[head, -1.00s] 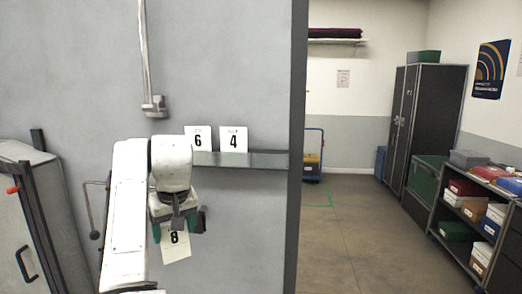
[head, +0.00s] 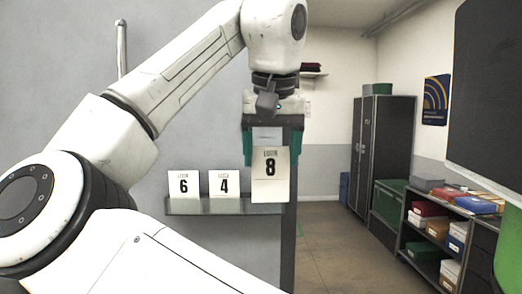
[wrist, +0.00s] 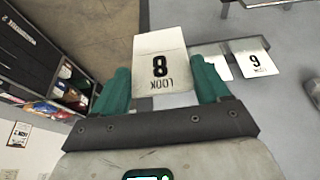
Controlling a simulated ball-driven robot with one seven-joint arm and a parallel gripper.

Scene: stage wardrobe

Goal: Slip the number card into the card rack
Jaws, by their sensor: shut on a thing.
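The number card with an 8 (head: 270,185) is a white card held upright between the green fingers of my gripper (head: 271,152), which is shut on it. The card rack (head: 200,206) is a grey metal ledge on the wall. The card hangs over the rack's right end, its lower edge overlapping the rack in the head view; I cannot tell whether it is in front of, above or inside it. In the wrist view the 8 card (wrist: 160,62) juts out past the fingertips, with part of the rack (wrist: 205,48) behind it.
A 6 card (head: 184,184) and a 4 card (head: 223,184) stand in the rack, left of the held card. The wall panel ends just right of the rack. Beyond are a dark cabinet (head: 383,145) and a shelf unit with boxes (head: 437,228). The floor (head: 325,245) between is clear.

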